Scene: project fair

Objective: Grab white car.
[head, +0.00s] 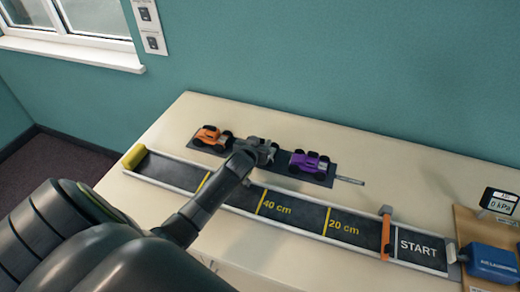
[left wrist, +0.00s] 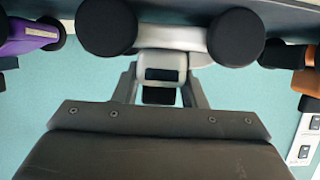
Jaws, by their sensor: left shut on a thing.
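My left gripper (head: 258,147) is over the dark mat, between an orange car (head: 211,137) and a purple car (head: 309,161). In the left wrist view its fingers (left wrist: 160,85) are shut on the white car (left wrist: 190,40), which shows a pale body and large black wheels. In the head view my gripper hides most of the white car. I cannot tell whether its wheels touch the mat. The purple car (left wrist: 35,30) and the orange car (left wrist: 303,82) flank it in the left wrist view. My right gripper is not in view.
A long black track (head: 290,212) with distance marks and a START end runs in front of the mat. An orange gate (head: 385,232) stands across it. A blue launcher (head: 492,264) and a pressure display (head: 499,201) are at the right. The cream tabletop (head: 400,185) is clear behind.

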